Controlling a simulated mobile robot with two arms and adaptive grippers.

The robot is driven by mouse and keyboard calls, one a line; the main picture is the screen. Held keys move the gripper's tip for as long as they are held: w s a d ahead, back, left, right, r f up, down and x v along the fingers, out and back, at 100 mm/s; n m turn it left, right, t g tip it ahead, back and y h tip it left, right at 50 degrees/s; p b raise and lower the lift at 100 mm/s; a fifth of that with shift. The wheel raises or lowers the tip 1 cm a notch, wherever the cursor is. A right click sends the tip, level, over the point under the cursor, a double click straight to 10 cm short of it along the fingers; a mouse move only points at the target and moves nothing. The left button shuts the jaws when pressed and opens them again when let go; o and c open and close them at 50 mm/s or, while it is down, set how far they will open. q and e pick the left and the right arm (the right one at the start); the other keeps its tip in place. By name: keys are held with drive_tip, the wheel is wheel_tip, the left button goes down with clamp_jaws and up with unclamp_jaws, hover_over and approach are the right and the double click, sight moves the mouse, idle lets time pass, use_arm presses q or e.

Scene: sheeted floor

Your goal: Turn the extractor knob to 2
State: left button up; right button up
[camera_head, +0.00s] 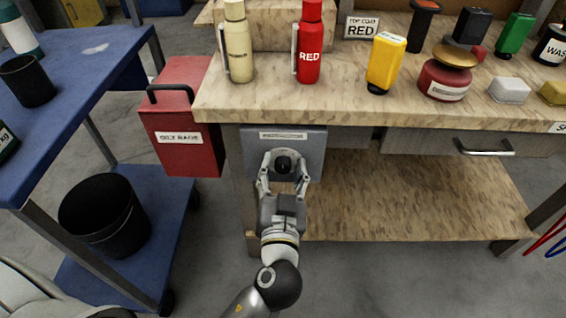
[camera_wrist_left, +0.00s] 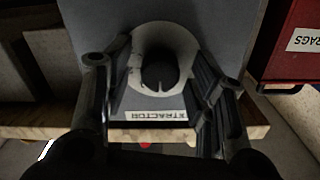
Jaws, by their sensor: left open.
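The extractor knob (camera_head: 283,163) is a dark round knob on a grey panel (camera_head: 257,150) under the front edge of the workbench. In the left wrist view the knob (camera_wrist_left: 159,72) sits on a pale round dial (camera_wrist_left: 183,38), above a label ending in "XTRACTOR" (camera_wrist_left: 155,115). My left gripper (camera_head: 284,178) is open, with one finger on each side of the knob. In the left wrist view its fingers (camera_wrist_left: 160,85) stand apart at both sides of the dial; I cannot tell whether they touch the knob. The dial numbers are too small to read. My right gripper is not in view.
A red rag box (camera_head: 180,110) is left of the panel. Red (camera_head: 309,55) and cream (camera_head: 238,50) bottles and a yellow container (camera_head: 386,62) stand on the bench above. A drawer handle (camera_head: 484,148) sticks out at right. A blue cart (camera_head: 70,60) holds a black bin (camera_head: 105,215).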

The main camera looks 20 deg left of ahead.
use_arm(q)
drive_tip(key=c, duration=1)
